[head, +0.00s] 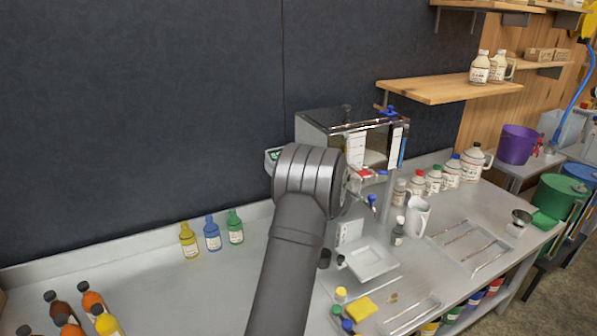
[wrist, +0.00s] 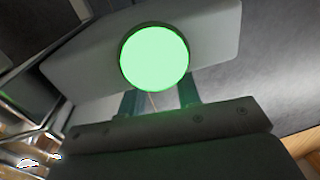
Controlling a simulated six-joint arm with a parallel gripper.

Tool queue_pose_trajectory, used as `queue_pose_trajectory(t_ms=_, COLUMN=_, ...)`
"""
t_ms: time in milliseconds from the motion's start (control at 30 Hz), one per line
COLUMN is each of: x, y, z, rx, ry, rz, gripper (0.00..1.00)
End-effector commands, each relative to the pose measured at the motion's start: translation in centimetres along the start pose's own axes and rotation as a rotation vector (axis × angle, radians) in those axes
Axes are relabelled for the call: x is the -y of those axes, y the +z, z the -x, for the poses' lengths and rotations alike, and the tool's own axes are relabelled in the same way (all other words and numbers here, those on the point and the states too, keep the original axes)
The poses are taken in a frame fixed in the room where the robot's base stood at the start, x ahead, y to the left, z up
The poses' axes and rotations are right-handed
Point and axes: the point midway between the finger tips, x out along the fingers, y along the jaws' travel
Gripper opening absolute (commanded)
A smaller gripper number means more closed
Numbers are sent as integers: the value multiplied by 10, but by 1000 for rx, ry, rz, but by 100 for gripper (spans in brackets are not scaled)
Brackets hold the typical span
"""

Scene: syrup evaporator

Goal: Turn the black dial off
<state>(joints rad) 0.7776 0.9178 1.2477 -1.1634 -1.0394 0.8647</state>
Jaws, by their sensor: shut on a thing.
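A round, black-rimmed dial (wrist: 155,58) with a bright green glowing face fills the upper middle of the wrist view. It sits on the front of a pale grey box (wrist: 215,30). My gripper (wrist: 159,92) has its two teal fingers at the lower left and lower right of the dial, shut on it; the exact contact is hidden. In the head view, the pale box with a green patch (head: 274,156) shows at the left side of the metal evaporator (head: 335,124). My wrist covers most of it, and hides my fingers and the dial there.
Yellow, blue and green bottles (head: 212,233) stand on the steel counter left of my arm. A white pitcher (head: 418,217), a square white dish (head: 369,262) and several jugs (head: 453,171) stand right of it.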

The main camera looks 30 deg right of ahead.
Motion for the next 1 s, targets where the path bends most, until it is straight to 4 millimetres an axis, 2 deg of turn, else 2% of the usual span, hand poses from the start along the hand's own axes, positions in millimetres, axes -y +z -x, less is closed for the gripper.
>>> queue_pose_trajectory(t_ms=300, x=0, y=-1, z=-1, rx=-2, ry=-1, rz=1, gripper=8)
queue_pose_trajectory(t_ms=333, x=0, y=-1, z=-1, rx=-3, ry=-1, rz=2, gripper=36)
queue_pose_trajectory(t_ms=400, x=0, y=-1, z=-1, rx=-2, ry=-1, rz=1, gripper=50)
queue_pose_trajectory(t_ms=433, x=0, y=-1, z=-1, rx=-2, ry=-1, rz=1, gripper=52)
queue_pose_trajectory(t_ms=767, x=0, y=-1, z=3, rx=-1, ry=1, rz=1, gripper=52)
queue_pose_trajectory(t_ms=867, x=-1, y=-1, z=14, rx=0, ry=3, rz=0, gripper=52)
queue_pose_trajectory(t_ms=1000, x=-2, y=-1, z=42, rx=-1, ry=5, rz=0, gripper=52)
